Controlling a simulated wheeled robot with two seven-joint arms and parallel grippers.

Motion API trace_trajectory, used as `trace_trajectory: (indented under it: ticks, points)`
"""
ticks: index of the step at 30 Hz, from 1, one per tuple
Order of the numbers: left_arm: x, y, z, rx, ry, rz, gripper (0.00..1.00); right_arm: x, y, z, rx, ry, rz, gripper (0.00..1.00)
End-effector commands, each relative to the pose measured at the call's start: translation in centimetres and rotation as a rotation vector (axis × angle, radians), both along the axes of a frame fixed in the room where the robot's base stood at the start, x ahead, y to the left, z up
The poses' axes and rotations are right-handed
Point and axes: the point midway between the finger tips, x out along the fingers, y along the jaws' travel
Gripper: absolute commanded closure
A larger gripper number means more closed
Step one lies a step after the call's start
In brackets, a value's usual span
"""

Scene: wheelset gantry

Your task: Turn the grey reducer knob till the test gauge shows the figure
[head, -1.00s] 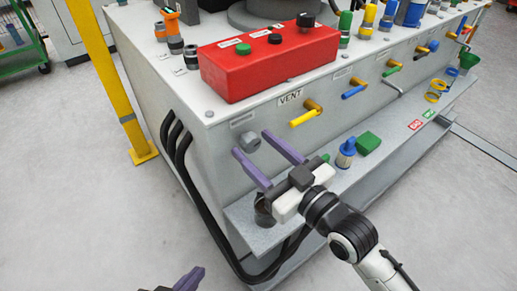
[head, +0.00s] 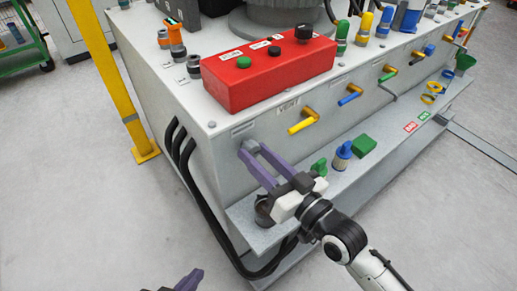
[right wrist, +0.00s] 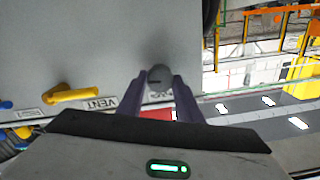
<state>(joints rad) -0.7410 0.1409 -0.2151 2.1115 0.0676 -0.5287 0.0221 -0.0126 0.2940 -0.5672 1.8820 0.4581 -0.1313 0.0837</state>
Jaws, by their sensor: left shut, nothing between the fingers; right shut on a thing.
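The grey reducer knob (head: 250,146) is on the front face of the grey cabinet, near its left corner, below the red box. My right gripper (head: 251,153) is shut on it, with purple fingers reaching up to it. In the right wrist view the knob (right wrist: 160,77) sits between the two fingertips, a dark mark across its face. My left gripper (head: 190,278) is shut and empty at the bottom edge, only its purple finger end showing, well away from the cabinet. I cannot make out a test gauge in either view.
A yellow VENT lever (head: 303,125) sits right of the knob, with more coloured levers beyond. Black hoses (head: 190,185) run down the left side. A yellow post (head: 108,70) stands left.

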Motion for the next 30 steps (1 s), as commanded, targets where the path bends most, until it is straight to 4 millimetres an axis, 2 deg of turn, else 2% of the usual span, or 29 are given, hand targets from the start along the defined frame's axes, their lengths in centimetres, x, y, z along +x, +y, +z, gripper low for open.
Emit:
trace_trajectory:
  ticks: [6,7,10,21,30]
  points:
    - [0.4,0.1,0.0,0.003,-0.004,0.0,1.0,0.0,0.0,0.0,0.001,-0.002,0.0,0.9]
    - [0.4,0.1,0.0,0.003,-0.005,0.0,1.0,0.0,0.0,0.0,0.0,-0.003,0.0,0.65]
    - [0.5,0.1,0.0,0.002,-0.006,0.0,1.0,0.0,0.0,0.0,0.0,-0.003,0.0,0.49]
    - [0.6,0.1,0.4,0.001,-0.011,0.001,1.0,-0.4,-0.4,0.0,-0.003,-0.002,0.0,0.49]
    - [0.4,0.2,0.9,0.008,-0.006,-0.004,1.0,-4.8,-3.6,-0.1,-0.005,0.0,0.001,0.49]
